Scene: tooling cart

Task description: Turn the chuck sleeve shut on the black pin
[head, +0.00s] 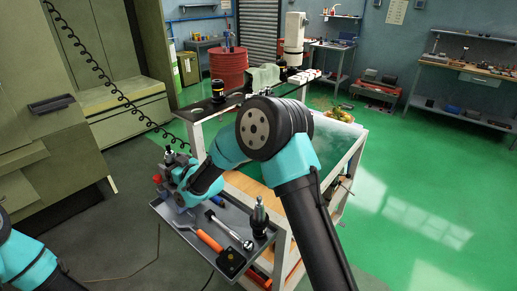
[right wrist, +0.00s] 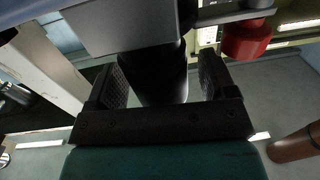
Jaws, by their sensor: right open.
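My right gripper (head: 177,168) is at the far left end of the grey tool tray in the head view, where my own arm partly covers the spot. In the right wrist view the right gripper (right wrist: 163,78) is open, its two black padded fingers on either side of a dark cylinder (right wrist: 152,78). The cylinder hangs below a grey block (right wrist: 130,22) and looks like the chuck sleeve. A gap shows at the right finger; contact on the left is hard to tell. I cannot make out the black pin. My left gripper is out of view.
A red knob (right wrist: 247,40) is close to the right finger; it also shows in the head view (head: 157,179).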

